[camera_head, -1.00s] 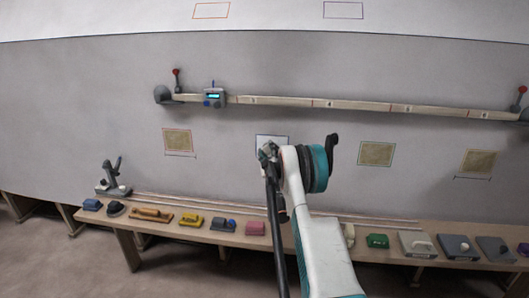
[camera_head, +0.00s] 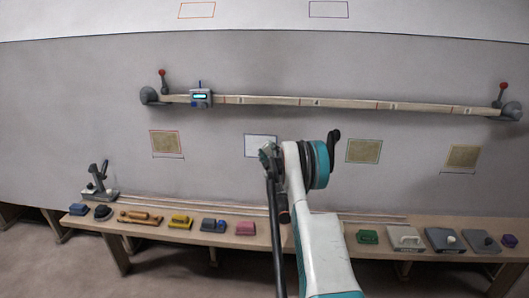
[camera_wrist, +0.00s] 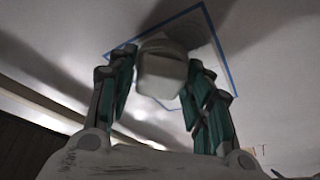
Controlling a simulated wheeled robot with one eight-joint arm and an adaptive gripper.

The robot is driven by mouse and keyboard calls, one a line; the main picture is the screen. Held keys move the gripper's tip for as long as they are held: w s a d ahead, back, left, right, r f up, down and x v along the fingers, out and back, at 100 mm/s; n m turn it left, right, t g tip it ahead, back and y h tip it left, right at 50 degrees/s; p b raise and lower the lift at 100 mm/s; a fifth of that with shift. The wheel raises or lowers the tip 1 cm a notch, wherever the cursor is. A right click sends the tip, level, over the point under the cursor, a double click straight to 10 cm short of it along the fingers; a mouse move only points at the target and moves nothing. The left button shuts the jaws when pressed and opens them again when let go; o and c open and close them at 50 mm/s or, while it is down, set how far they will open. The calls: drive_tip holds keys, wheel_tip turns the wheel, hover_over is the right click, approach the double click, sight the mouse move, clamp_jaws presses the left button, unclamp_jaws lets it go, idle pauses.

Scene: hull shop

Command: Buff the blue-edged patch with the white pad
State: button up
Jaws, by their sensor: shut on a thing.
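The blue-edged patch (camera_head: 261,146) is on the grey hull wall, left of my arm's end in the head view. Its inside is pale, and my wrist covers its lower right part. In the wrist view the patch's blue outline (camera_wrist: 228,77) runs behind the fingers, with grey curved marks inside at its upper part. My gripper (camera_wrist: 162,80) is shut on the white pad (camera_wrist: 162,74), a pale rounded block between the green fingers. The pad overlaps the patch in this view; I cannot tell whether it touches the wall. In the head view the pad is not clearly seen.
Red-, green- and dark-edged brown patches (camera_head: 166,142) (camera_head: 364,150) (camera_head: 462,156) flank it. A rail (camera_head: 340,104) with a blue-screened device (camera_head: 201,98) runs above. Below, a bench (camera_head: 190,231) holds several blocks and tools. My arm hides part of the bench.

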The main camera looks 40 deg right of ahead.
drive_tip(key=shift+s+f, duration=0.15)
drive_tip(key=shift+f, duration=1)
drive_tip(key=shift+w+a+r, duration=0.2)
drive_tip(key=shift+w+a, duration=0.75)
drive_tip(key=shift+w, duration=0.3)
drive_tip(key=shift+w+a, duration=1.4)
drive_tip(key=shift+w, duration=0.25)
drive_tip(key=shift+w+a, duration=1.4)
drive_tip(key=shift+w, duration=0.2)
drive_tip(key=shift+s+a, duration=0.4)
drive_tip(key=shift+a, duration=0.1)
